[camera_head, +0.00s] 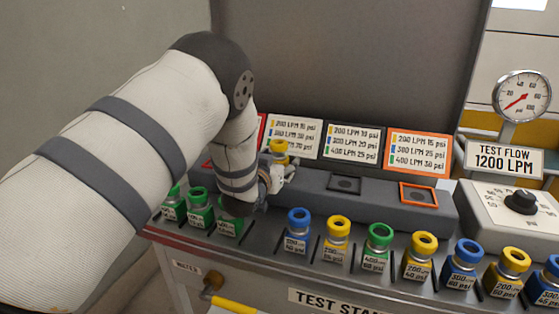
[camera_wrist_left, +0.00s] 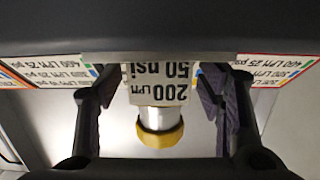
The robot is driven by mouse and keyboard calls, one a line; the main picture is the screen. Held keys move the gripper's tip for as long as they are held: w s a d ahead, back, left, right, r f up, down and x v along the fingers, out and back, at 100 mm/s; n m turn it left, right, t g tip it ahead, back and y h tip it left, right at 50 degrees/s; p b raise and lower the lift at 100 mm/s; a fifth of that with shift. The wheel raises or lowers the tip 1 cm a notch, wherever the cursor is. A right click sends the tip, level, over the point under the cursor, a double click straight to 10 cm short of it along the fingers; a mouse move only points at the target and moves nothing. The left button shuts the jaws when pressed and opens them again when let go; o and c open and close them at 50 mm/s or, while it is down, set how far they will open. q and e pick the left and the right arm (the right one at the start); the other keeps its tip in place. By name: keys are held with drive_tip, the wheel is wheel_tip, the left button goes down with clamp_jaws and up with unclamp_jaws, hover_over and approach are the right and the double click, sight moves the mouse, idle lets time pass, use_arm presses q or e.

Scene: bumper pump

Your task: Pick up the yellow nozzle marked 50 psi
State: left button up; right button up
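The yellow nozzle marked 200 LPM 50 psi (camera_wrist_left: 160,128) is between the fingers of my left gripper (camera_wrist_left: 160,90) in the left wrist view. In the head view the nozzle (camera_head: 279,151) is in front of the white panel, higher than the row of nozzles. My left gripper (camera_head: 276,178) is at its lower part and hides its base. My right gripper is not in view.
Blue (camera_head: 298,230), yellow (camera_head: 337,236) and green (camera_head: 379,246) nozzles stand in a row along the front of the test stand, with several more either side. Behind are panels, including an orange one (camera_head: 418,153), and sockets (camera_head: 344,183). A gauge (camera_head: 522,95) stands at the right.

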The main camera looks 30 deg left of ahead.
use_arm(q)
drive_tip(key=c, duration=1.3)
drive_tip(key=shift+r, duration=0.1)
